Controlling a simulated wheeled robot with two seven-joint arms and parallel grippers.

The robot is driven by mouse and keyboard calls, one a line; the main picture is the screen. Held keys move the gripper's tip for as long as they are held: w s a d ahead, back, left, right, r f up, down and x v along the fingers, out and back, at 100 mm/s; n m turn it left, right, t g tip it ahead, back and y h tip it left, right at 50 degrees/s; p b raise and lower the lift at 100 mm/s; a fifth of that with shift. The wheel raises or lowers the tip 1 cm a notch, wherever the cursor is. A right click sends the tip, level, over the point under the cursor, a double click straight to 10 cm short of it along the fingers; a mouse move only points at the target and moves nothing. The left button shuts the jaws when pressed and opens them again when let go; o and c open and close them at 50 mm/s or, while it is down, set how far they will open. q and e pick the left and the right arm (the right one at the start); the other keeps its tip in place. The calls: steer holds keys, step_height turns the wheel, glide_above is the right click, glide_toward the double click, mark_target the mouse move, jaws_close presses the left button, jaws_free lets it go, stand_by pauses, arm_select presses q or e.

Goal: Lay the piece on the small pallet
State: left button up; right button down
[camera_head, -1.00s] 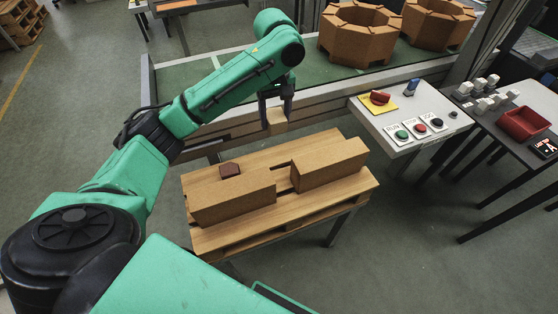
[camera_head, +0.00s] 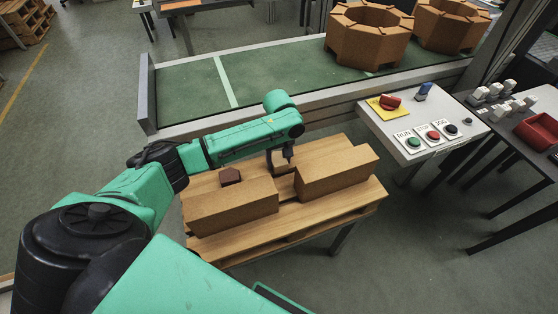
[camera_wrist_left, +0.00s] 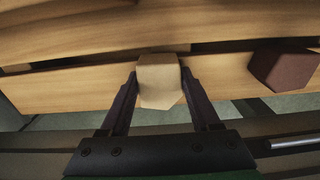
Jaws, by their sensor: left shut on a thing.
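The small pallet (camera_head: 318,209) is wooden and slatted and stands on legs in front of me; its slats fill the wrist view (camera_wrist_left: 70,88). My left gripper (camera_head: 282,169) is shut on a small tan piece (camera_wrist_left: 158,82), which sits between the two fingers in the wrist view. In the head view the piece (camera_head: 280,159) is low over the pallet, behind the gap between two long brown blocks. I cannot tell whether it touches the slats. A dark red-brown piece (camera_head: 230,176) lies on the pallet to the left, also in the wrist view (camera_wrist_left: 283,66). My right gripper is out of view.
The long blocks (camera_head: 234,206) and (camera_head: 338,172) stand left and right on the pallet. Behind is a green conveyor (camera_head: 190,90) with brown octagonal rings (camera_head: 368,40). A button panel (camera_head: 420,125) is at the right, close to the pallet.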

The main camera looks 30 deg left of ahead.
mark_target(279, 159)
arm_select(q)
steer(key=shift+w+f, duration=0.1)
steer(key=shift+f, duration=0.1)
steer(key=o, duration=1.4)
step_height(279, 159, up, 12)
steer(key=shift+r+p, duration=0.1)
steer(key=shift+p, duration=0.35)
